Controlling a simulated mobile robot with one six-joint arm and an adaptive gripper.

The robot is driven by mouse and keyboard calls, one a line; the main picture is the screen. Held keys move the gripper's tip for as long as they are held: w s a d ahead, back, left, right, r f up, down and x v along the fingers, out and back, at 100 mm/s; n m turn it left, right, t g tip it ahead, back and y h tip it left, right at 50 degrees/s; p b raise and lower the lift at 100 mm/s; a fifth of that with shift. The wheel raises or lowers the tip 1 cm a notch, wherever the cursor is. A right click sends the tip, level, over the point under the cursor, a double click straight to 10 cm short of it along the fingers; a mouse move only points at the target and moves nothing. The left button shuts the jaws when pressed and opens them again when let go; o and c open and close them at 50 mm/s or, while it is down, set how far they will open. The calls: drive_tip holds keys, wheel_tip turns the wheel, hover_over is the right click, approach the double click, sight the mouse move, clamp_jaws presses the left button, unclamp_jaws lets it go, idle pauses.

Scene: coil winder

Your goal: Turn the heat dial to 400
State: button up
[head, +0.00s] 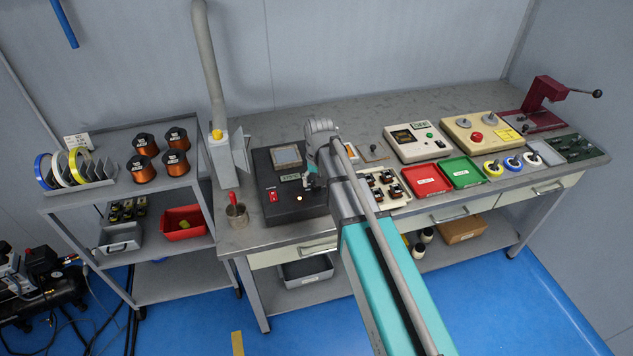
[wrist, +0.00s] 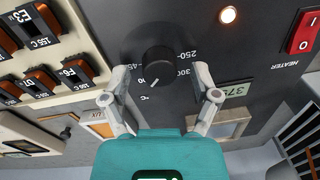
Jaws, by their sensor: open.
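The heat dial (wrist: 157,64) is a round black knob on the dark front panel of the solder-pot heater unit (head: 262,165). A white mark on the knob points toward the lower part of the wrist view; scale numbers such as 250 and 300 show on its right. A small green display (wrist: 238,90) beside it seems to read 375. My gripper (wrist: 160,74) is open, with one finger on each side of the dial; I cannot tell whether they touch it. In the head view my gripper (head: 312,181) is at the unit's right side and the dial is hidden.
A red heater switch (wrist: 303,32) and a lit round lamp (wrist: 227,14) are on the same panel. A tray with labelled coils (wrist: 38,40) stands close beside it. A cup with a red-handled tool (head: 236,213) stands left of the unit.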

drive_tip(key=n, duration=0.8)
drive_tip(key=shift+r+n, duration=0.25)
drive_tip(key=shift+n, duration=0.15)
wheel_tip(320, 180, up, 14)
drive_tip(key=f+p, duration=0.1)
drive_tip(key=p, duration=1.3)
drive_tip(key=s+d+f+m+b, duration=0.3)
drive_tip(key=s+d+m, duration=0.1)
drive_tip(key=s+d, duration=0.3)
drive_tip(key=s+d+f+m+b, duration=0.3)
drive_tip(key=s+d+m+b, duration=0.1)
drive_tip(key=s+d, duration=0.3)
drive_tip(key=shift+s+f+m+h, duration=0.2)
drive_tip(key=shift+s+m+h, duration=0.1)
drive_tip(key=shift+s+m, duration=0.6)
